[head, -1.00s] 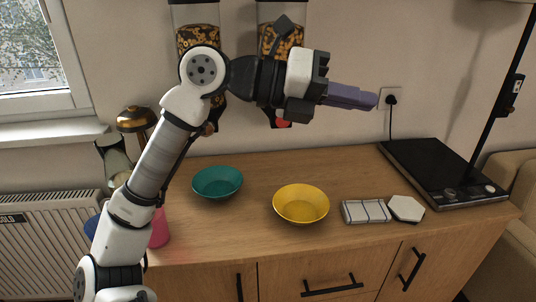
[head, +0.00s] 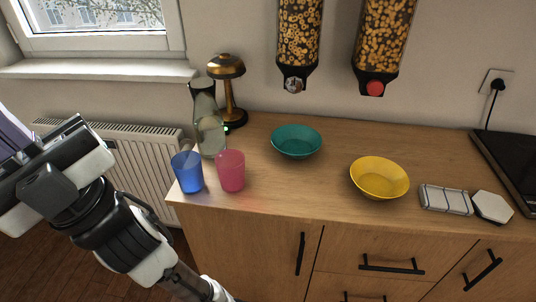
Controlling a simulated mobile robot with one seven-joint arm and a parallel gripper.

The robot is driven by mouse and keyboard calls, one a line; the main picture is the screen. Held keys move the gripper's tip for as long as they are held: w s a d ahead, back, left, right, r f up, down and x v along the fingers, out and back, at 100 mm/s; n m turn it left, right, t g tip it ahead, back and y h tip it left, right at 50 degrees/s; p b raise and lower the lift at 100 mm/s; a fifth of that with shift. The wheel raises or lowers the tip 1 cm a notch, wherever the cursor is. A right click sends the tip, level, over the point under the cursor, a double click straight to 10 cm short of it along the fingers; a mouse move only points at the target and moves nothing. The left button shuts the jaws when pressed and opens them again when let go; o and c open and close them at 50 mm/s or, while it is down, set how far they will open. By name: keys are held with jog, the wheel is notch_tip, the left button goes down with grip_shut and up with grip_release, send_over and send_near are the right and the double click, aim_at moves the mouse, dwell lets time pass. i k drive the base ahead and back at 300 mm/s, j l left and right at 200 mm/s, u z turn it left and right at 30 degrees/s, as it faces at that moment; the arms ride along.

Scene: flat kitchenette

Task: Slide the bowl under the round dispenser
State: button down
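A teal bowl (head: 297,142) stands on the wooden counter below and slightly right of the left dispenser. A yellow bowl (head: 379,179) stands nearer the front, below the right dispenser. The left wall dispenser (head: 298,40) holds ring-shaped cereal and has a grey knob. The right dispenser (head: 384,40) holds chunkier cereal and has a red knob. Both have similar tapered spouts, so I cannot tell by shape which is the round one. My gripper (head: 12,138) is at the left picture edge, left of the counter and far from both bowls. Its purple fingers are cut off by the frame.
A blue cup (head: 187,172) and a pink cup (head: 231,171) stand at the counter's left front, with a glass carafe (head: 208,125) and brass lamp (head: 226,85) behind.

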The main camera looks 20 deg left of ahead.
aim_at(295, 142)
jog(key=l+u, duration=0.1)
jog(key=u, duration=1.15)
jog(key=k+l+u, duration=0.1)
jog(key=k+l, duration=0.75)
